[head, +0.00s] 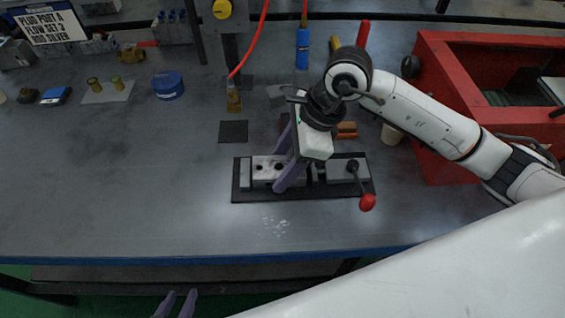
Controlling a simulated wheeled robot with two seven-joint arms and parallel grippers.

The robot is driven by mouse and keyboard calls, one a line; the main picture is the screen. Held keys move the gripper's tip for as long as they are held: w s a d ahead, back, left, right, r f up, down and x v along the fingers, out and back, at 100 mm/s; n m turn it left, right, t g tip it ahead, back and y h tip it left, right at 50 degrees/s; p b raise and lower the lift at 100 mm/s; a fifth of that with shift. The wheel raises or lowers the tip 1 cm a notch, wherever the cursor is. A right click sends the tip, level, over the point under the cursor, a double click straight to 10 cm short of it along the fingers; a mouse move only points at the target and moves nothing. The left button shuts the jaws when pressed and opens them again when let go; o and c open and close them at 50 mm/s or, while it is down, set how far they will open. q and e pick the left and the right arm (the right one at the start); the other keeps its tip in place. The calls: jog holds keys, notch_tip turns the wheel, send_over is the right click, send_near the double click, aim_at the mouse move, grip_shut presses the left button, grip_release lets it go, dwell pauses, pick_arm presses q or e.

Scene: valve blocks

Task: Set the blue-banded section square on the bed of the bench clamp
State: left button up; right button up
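The bench clamp (343,186) lies on a dark base plate near the front middle of the bench, with a red-knobbed lever at its right. A pale metal block with dark holes (264,172) sits in the left part of the clamp bed; it looks level. No blue band shows on it; part is hidden behind my finger. My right gripper (284,163) reaches down over this block, one purple finger on its far side and one on its near side. I cannot tell if they press on it. My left gripper (177,303) is at the bottom edge, below the bench front, fingers apart and empty.
A red bin (440,120) stands at the right. A blue round tub (168,85), a tray with brass fittings (107,90), a dark square pad (233,131) and a blue bottle (302,48) stand farther back. The bench left of the clamp is clear.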

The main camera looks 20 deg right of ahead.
jog(key=shift+o, duration=0.9)
jog(key=shift+r, duration=0.1)
jog(key=shift+r, duration=0.15)
jog(key=p+v, duration=0.5)
jog(key=v, duration=0.6)
jog(key=shift+d+r+p, duration=0.25)
jog(key=shift+r+p, duration=0.05)
jog(key=shift+r, duration=0.05)
jog(key=shift+s, duration=0.1)
